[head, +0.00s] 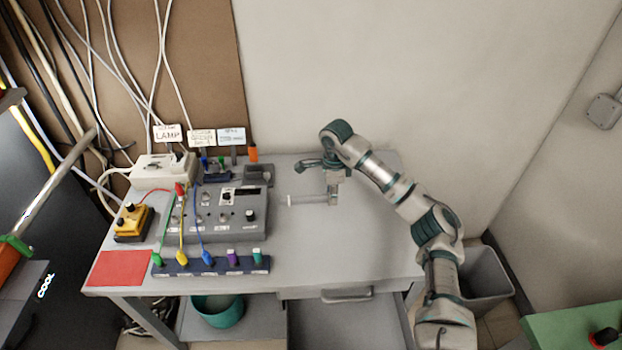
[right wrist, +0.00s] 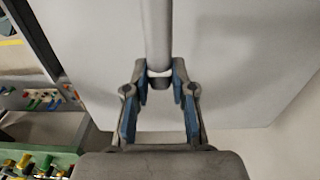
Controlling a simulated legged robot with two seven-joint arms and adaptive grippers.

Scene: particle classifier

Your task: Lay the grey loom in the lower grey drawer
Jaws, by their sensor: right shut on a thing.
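The grey loom is a pale rod (head: 306,199) seen above the table's right half in the head view. In the right wrist view the rod (right wrist: 158,35) runs up from between the fingertips. My right gripper (head: 331,198) is shut on its end; the fingers (right wrist: 158,78) pinch it in the wrist view. How high it is over the tabletop is hard to tell. The lower grey drawer (head: 340,325) appears pulled out below the table's front edge, its inside bare where visible; the picture's bottom edge cuts it off. My left gripper is not in view.
A grey control box (head: 225,212) with cables and a plug strip (head: 210,262) fill the table's left half. A drawer handle (head: 347,294) sits at the table front. A teal bowl (head: 218,310) stands below left, a grey bin (head: 487,279) right. The tabletop's right is clear.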

